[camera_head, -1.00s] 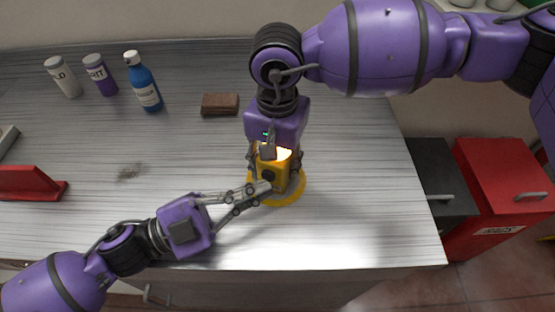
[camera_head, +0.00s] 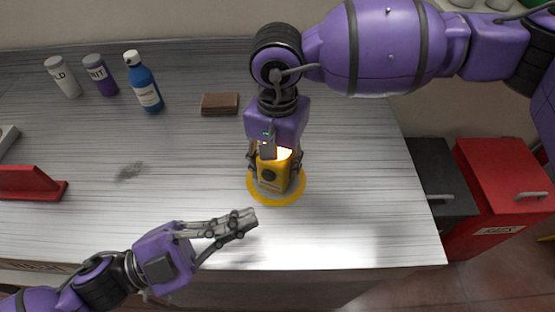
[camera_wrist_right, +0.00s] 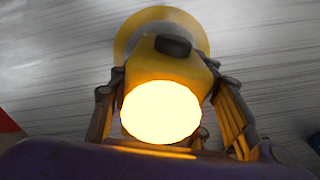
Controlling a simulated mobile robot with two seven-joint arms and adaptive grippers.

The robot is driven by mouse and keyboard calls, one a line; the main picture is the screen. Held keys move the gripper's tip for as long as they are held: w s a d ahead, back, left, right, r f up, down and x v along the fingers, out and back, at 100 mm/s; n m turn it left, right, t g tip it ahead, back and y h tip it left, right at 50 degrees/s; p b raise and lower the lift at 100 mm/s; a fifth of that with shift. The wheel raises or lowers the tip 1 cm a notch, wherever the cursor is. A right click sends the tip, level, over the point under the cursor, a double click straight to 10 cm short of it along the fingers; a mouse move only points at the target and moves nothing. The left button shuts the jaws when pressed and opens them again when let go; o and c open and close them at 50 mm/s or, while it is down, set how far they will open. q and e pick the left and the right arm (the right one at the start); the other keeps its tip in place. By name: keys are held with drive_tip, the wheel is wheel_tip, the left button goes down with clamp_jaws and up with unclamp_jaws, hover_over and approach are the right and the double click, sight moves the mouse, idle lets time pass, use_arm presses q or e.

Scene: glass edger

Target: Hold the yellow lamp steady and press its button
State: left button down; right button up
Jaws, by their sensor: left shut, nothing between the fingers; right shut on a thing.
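The yellow lamp (camera_head: 272,176) stands upright on a round yellow spot on the table, its top glowing. A dark round button (camera_head: 268,175) shows on its front side. In the right wrist view, the lamp (camera_wrist_right: 190,66) has a bright glowing face and a dark knob (camera_wrist_right: 173,46). My right gripper (camera_head: 276,164) comes from above and is shut on the lamp, one finger on each side. My left gripper (camera_head: 247,217) is shut and empty, in front of the lamp and a little to its left, apart from it.
A brown block (camera_head: 220,104) lies behind the lamp. A blue bottle (camera_head: 144,82), a purple bottle (camera_head: 101,76) and a white bottle (camera_head: 64,77) stand at the back left. A red object (camera_head: 32,183) lies at the left. Red and black cabinets (camera_head: 500,185) stand beyond the right edge.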

drive_tip(key=o, duration=1.5)
wheel_tip(320, 180, up, 12)
